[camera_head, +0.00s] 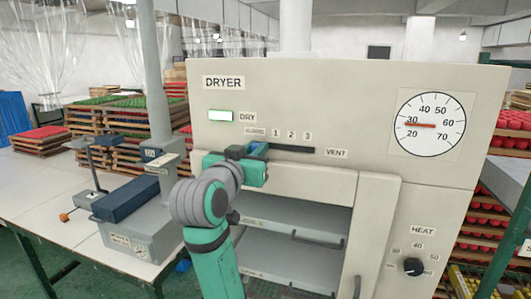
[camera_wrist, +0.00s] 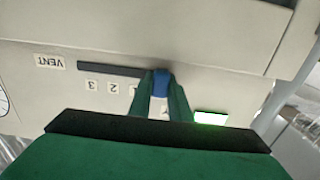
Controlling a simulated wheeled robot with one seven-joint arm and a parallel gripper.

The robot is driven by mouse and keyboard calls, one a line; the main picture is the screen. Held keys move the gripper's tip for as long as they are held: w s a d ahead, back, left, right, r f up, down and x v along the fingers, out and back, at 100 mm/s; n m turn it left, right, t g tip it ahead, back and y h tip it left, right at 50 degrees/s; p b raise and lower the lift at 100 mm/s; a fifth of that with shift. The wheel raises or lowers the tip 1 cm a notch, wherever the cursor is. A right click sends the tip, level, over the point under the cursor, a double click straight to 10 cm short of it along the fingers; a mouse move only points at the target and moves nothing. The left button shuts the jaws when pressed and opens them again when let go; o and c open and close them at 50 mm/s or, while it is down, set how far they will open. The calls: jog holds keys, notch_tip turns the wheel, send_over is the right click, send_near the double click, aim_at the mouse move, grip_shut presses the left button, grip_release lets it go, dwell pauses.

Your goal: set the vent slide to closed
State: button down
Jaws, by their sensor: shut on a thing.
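The vent slide is a dark horizontal slot (camera_head: 293,149) on the dryer's (camera_head: 340,90) front panel. A small label, probably the closed mark (camera_head: 254,131), sits above its left end, then 1, 2 and 3 run rightward. Its blue knob (camera_head: 257,148) is at the left end, about below that small label and left of the 1. My gripper (camera_head: 250,156) is shut on the knob. In the wrist view the picture is upside down; the blue knob (camera_wrist: 160,82) sits between the two green fingers, with the slot (camera_wrist: 108,69) empty to its left. The fingers partly hide the nearest labels.
A lit green DRY lamp (camera_head: 221,115) is left of the slide.

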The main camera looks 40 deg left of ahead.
jog(key=shift+a, duration=0.2)
jog(key=c, duration=1.6)
grip_release()
jog(key=shift+w, duration=0.1)
jog(key=shift+c, duration=0.2)
jog(key=shift+s+a, duration=0.3)
jog(key=shift+w+d, duration=0.15)
jog(key=shift+d, duration=0.1)
jog(key=v, duration=1.1)
jog(key=shift+w, duration=0.1)
